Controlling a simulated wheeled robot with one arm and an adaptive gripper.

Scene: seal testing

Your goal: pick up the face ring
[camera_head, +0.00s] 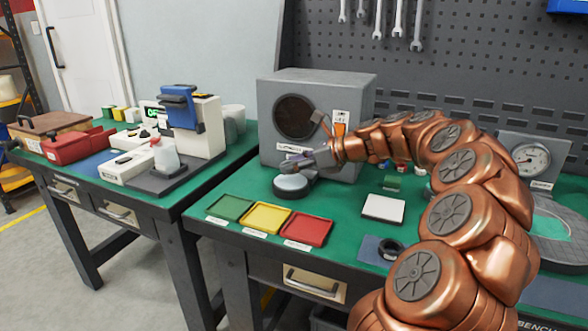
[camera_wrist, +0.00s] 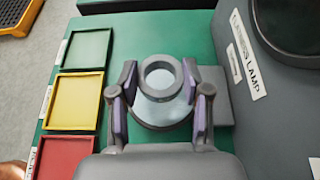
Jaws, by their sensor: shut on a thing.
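The face ring (camera_wrist: 161,96) is a grey ring with an open centre, seen in the wrist view. My gripper (camera_wrist: 160,77) is shut on it, with one finger on each side. Under the ring is a round stand with a pale top (camera_wrist: 160,117); I cannot tell whether the ring touches it. In the head view my gripper (camera_head: 307,168) is over this round stand (camera_head: 291,187), in front of the grey lamp box (camera_head: 350,105). The ring is too small to make out clearly there.
Green (camera_head: 230,207), yellow (camera_head: 265,216) and red (camera_head: 307,230) trays lie at the bench's front left. A white pad (camera_head: 383,207) and a dark ring (camera_head: 391,249) lie to the right. A dial gauge (camera_head: 531,159) stands far right.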

